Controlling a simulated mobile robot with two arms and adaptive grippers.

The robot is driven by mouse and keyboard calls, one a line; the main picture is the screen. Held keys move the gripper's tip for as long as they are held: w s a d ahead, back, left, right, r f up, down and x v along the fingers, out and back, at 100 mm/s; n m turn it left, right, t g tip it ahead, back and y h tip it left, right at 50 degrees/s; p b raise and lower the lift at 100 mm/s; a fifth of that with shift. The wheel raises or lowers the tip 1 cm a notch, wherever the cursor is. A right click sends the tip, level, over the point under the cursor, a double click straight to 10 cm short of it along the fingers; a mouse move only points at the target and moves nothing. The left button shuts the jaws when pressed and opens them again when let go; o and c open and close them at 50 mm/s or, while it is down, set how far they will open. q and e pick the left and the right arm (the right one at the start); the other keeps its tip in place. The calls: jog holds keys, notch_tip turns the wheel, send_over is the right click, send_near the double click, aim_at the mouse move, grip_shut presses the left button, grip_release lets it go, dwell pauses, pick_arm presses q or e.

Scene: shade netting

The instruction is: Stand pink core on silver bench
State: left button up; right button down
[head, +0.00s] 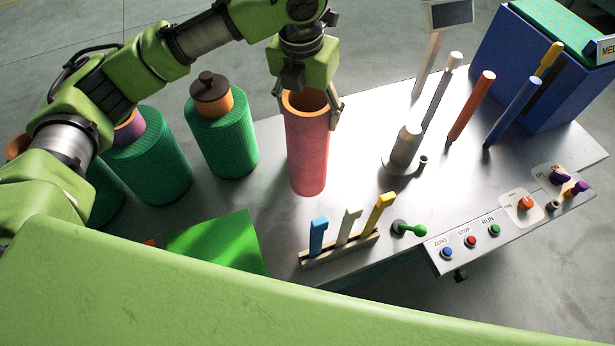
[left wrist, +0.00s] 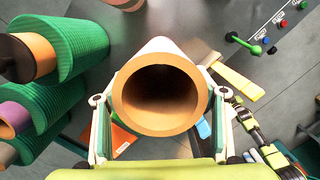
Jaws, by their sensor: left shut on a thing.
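The pink core (head: 307,150) is an upright, open-topped tube with a tan rim, at the middle of the head view. My left gripper (head: 308,105) points down from above and is shut on its upper end, a finger on either side. In the left wrist view I look down into the core's open mouth (left wrist: 160,96), between the two fingers (left wrist: 160,130). The silver bench (head: 268,207) lies beneath it. I cannot tell whether the core's lower end touches the bench top.
Green netting rolls (head: 222,140) stand left of the core. A rack of coloured tools (head: 340,247) and a button panel (head: 470,240) lie at the near side. A blue box (head: 535,75) is at the back right.

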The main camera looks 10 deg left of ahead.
pick_arm(q)
notch_tip(320, 180, down, 11)
jog(key=p, duration=0.1)
jog(key=shift+p, duration=0.4)
jog(key=o, duration=2.1)
jog(key=shift+s+f, duration=0.1)
jog(key=shift+f, duration=0.05)
